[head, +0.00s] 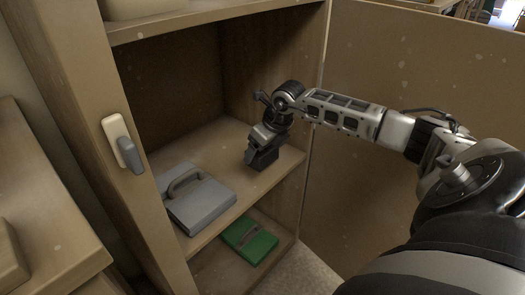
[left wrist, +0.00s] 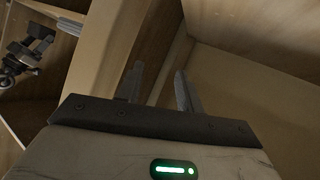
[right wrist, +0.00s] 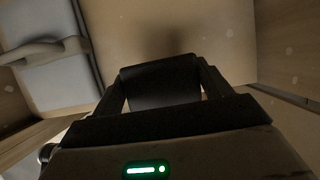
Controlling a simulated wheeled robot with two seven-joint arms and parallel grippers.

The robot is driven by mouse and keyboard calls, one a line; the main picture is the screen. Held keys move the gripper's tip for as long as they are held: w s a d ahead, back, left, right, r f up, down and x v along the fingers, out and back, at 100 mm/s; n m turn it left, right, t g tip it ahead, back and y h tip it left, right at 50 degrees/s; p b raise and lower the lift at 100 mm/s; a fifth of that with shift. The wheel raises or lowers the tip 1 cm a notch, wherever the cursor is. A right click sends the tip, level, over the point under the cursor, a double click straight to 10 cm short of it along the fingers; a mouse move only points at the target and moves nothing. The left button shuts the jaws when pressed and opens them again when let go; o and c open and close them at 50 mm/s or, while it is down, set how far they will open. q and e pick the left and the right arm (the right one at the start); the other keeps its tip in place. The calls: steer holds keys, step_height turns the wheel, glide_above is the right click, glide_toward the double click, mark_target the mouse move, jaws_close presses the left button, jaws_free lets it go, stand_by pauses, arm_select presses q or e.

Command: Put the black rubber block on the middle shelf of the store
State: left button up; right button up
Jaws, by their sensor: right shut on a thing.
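The black rubber block (right wrist: 160,84) is between the two fingers of my right gripper (right wrist: 162,92), which is shut on it. In the head view the block (head: 262,160) is low in my right gripper (head: 266,146), over the right part of the middle shelf (head: 222,150) of the store. I cannot tell whether the block touches the shelf. My left gripper (left wrist: 158,88) shows in the left wrist view, open and empty, near wooden panels; it is outside the head view.
A grey float with a handle (head: 205,205) lies on the middle shelf, left of the block. A green thing (head: 249,240) lies on the shelf below. An open door panel (head: 385,70) stands at right, and a cabinet frame with a handle (head: 117,128) at left.

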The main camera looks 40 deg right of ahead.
steer(key=shift+w+d+f, duration=0.25)
steer(key=shift+d+f, duration=0.15)
steer(key=shift+f, duration=0.1)
steer(key=f, duration=0.1)
steer(key=f+b, duration=0.1)
steer(key=f, duration=0.1)
steer(key=shift+d+f, duration=0.2)
steer(key=shift+f, duration=0.1)
steer(key=shift+r, duration=0.1)
arm_select(q)
steer(key=shift+d+r+t+h, duration=0.35)
steer(key=shift+r+t+h, duration=0.05)
steer(key=shift+r, duration=0.3)
arm_select(e)
steer(key=o, duration=1.1)
arm_select(q)
steer(key=shift+a, duration=0.1)
